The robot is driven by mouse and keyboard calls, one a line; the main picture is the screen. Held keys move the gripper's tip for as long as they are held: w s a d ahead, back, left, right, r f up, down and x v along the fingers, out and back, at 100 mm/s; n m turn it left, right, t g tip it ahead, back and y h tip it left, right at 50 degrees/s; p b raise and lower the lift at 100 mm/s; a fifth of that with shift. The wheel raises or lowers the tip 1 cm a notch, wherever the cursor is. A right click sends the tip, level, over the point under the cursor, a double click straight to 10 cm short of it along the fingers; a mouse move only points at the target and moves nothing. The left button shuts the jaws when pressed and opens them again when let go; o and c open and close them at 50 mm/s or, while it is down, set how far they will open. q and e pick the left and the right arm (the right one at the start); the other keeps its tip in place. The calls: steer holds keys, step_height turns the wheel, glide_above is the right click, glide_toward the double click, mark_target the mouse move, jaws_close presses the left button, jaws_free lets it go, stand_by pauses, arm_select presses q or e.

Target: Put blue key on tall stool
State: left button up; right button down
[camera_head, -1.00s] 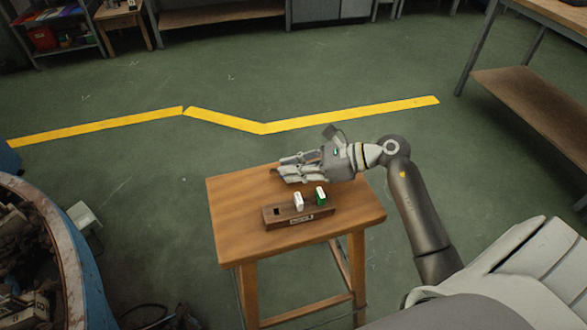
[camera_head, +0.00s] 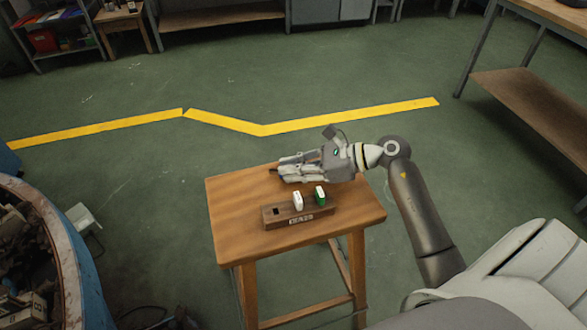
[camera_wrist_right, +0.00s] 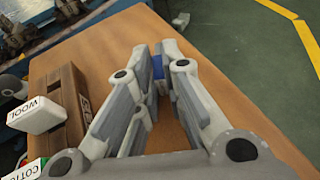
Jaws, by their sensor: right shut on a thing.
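The blue key (camera_wrist_right: 158,66) shows as a small blue patch between the fingertips of my right gripper (camera_wrist_right: 160,58) in the right wrist view; most of it is hidden by the fingers. In the head view my right gripper (camera_head: 284,168) is shut, low over the back of the wooden stool (camera_head: 235,195), with a small dark tip sticking out to the left. I cannot tell whether the key touches the stool top. My left gripper is not in view.
A dark wooden block (camera_head: 300,219) on the stool's front part holds a white key (camera_head: 298,201) and a green key (camera_head: 320,195), with an empty slot at left. A blue round bin (camera_head: 68,250) stands at left. A workbench (camera_head: 530,105) is at right.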

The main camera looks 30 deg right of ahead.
steer(key=shift+s+a+f, duration=0.1)
steer(key=shift+s+f, duration=0.15)
steer(key=shift+f, duration=0.6)
steer(key=c, duration=1.6)
jaws_free()
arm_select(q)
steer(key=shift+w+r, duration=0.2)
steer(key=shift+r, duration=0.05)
arm_select(e)
steer(key=shift+o, duration=0.3)
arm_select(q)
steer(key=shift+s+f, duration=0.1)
arm_select(e)
steer(key=shift+r, duration=0.2)
steer(key=shift+r+p, duration=0.5)
steer(key=shift+p, duration=0.2)
steer(key=shift+s+d+r, duration=0.1)
steer(key=shift+s+d, duration=0.15)
steer(key=shift+d, duration=0.3)
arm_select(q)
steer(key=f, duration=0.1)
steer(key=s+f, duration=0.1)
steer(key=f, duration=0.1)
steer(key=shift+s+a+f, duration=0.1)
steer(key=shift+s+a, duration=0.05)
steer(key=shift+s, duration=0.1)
arm_select(e)
steer(key=v, duration=1)
steer(key=shift+d+r, duration=0.3)
steer(key=shift+r, duration=0.2)
